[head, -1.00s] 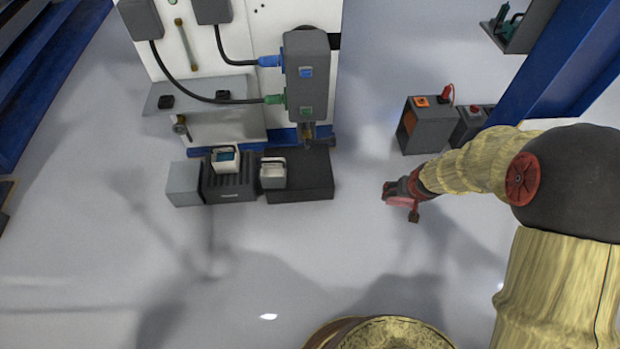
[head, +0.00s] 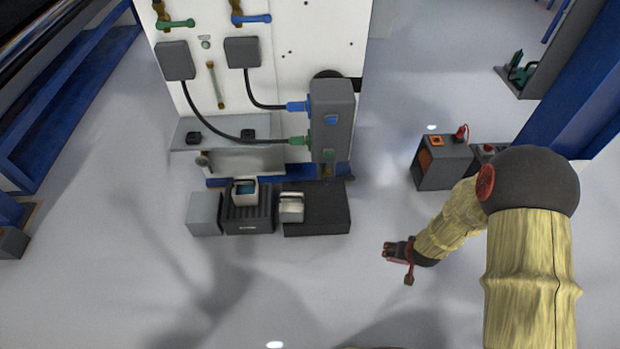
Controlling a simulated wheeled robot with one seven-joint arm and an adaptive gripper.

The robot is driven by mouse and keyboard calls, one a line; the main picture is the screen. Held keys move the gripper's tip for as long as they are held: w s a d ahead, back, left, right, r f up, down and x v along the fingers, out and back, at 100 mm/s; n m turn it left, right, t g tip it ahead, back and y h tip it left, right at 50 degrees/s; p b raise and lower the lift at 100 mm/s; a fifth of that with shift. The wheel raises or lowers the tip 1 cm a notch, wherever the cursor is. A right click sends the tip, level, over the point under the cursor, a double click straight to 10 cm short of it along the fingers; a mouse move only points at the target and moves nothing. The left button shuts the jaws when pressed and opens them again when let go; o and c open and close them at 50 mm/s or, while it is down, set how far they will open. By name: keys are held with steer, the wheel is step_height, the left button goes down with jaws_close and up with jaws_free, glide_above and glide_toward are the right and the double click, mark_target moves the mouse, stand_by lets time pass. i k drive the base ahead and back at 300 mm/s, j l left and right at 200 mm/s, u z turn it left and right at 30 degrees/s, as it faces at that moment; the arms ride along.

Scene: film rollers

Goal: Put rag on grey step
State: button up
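A plain light grey block (head: 204,214), which looks like the grey step, stands on the floor at the left end of a low row before the white panel. Its top looks bare. I cannot make out a rag for certain. A small pale container with something blue in its top (head: 244,192) stands on the dark ribbed block beside the grey one. A second pale container (head: 291,207) stands at the left end of a black block. My gripper (head: 390,252), red and black, points left over open floor, right of the row and touching none of it. Its finger gap is unclear.
The white panel (head: 280,40) with cables, a grey box (head: 332,120) and a grey shelf (head: 235,130) rises behind the row. Dark grey boxes (head: 450,170) stand right, near a blue post (head: 575,90). Blue racking (head: 70,110) is at left. The front floor is clear.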

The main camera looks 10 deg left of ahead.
mark_target(203, 207)
steer(key=j+z, duration=0.1)
steer(key=j, duration=0.9)
steer(key=i+j+z, duration=0.15)
steer(key=j, duration=0.9)
steer(key=j+z, duration=0.1)
steer(key=j, duration=0.9)
steer(key=k+j+z, duration=0.1)
steer(key=j, duration=0.95)
steer(key=k+j+z, duration=0.1)
steer(key=j, duration=0.9)
